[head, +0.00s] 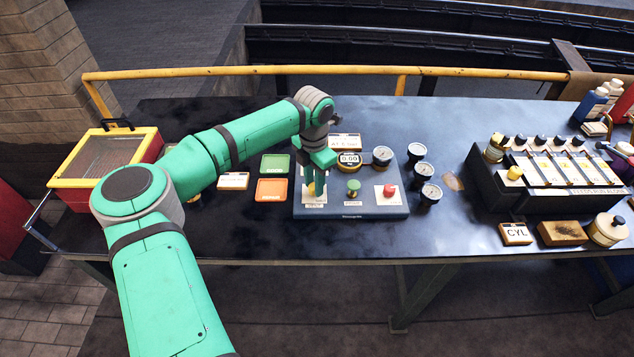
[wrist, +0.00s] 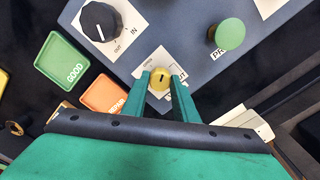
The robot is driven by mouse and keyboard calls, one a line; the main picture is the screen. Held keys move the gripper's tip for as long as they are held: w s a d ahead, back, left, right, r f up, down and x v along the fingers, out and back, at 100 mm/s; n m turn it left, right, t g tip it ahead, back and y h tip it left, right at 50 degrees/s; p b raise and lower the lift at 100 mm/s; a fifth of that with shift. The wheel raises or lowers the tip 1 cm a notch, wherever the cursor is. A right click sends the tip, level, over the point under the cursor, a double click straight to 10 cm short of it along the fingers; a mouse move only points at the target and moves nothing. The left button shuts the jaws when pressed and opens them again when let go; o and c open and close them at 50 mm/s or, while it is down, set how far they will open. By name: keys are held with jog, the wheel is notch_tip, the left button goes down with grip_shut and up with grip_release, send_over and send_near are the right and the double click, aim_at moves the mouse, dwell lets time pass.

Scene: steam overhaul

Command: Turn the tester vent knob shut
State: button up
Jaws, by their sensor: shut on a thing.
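The tester (head: 345,211) is a blue-grey box on the dark bench. The vent knob (wrist: 160,78) is a small yellow knob with a dark pointer mark, on a white plate (wrist: 150,60) whose lettering is partly hidden by my fingers. My gripper (wrist: 162,84) points down with one finger on each side of the knob and is shut on it. In the head view my gripper (head: 315,190) stands over the tester's left part and hides the knob. The exact angle of the pointer is hard to read.
Close by on the tester are a black IN/OUT knob (wrist: 98,22), a green knob (wrist: 229,33) and a red button (head: 390,188). A green GOOD tray (wrist: 68,60) and an orange tray (wrist: 103,95) lie left. Several gauges (head: 417,150) stand right.

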jog(key=m, duration=0.5)
jog(key=shift+m, duration=0.4)
dwell(0.4)
jog(key=o, duration=1.1)
jog(key=shift+c, duration=0.2)
jog(key=shift+r, duration=0.1)
notch_tip(320, 180, up, 11)
jog(key=shift+f, duration=0.2)
